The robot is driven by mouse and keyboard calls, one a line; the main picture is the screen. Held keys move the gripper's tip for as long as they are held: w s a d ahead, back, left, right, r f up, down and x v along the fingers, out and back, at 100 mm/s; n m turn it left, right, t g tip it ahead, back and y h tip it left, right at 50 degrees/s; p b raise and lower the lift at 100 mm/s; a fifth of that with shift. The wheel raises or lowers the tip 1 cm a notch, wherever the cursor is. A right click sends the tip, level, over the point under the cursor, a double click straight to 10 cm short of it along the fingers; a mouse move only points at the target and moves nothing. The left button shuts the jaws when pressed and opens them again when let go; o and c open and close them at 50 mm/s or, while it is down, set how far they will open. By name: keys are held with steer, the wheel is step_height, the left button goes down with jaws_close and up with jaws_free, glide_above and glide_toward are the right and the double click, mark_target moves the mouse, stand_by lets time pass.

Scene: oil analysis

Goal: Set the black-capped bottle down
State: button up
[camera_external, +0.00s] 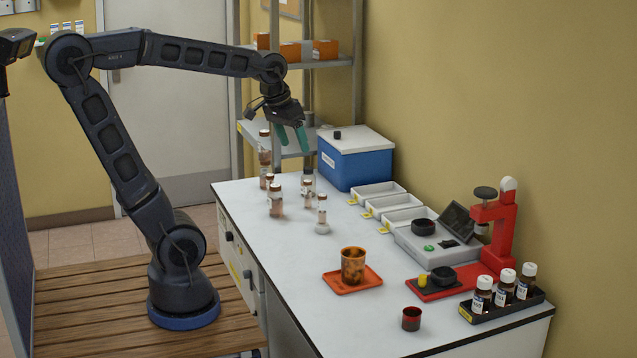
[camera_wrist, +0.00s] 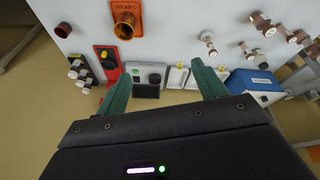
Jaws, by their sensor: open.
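My gripper (camera_external: 291,136) is open, with its green fingers apart and nothing between them. It is above the far end of the white bench (camera_external: 240,205). In the wrist view the open gripper (camera_wrist: 163,90) shows only bench and equipment beyond the fingers. A small bottle with a dark cap (camera_external: 308,180) stands upright on the bench below the fingers, apart from them. I cannot tell which bottle in the wrist view is the dark-capped one.
Several brown-capped bottles (camera_external: 276,203) stand close by. A blue cooler (camera_external: 355,165) is right of my gripper, with white trays (camera_external: 377,192) nearby. An orange tray (camera_external: 341,285) holds an amber cup (camera_external: 353,266). White-capped bottles (camera_external: 504,290) stand in a black rack. The front left bench is clear.

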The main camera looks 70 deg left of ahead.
steer(key=s+d+f+m, duration=0.3)
steer(key=s+d, duration=0.2)
steer(key=s, duration=0.4)
steer(key=shift+s+f+m+t, duration=0.25)
steer(key=shift+m+t, duration=0.05)
steer(key=shift+t, duration=0.1)
steer(key=shift+d, duration=0.1)
stand_by(0.6)
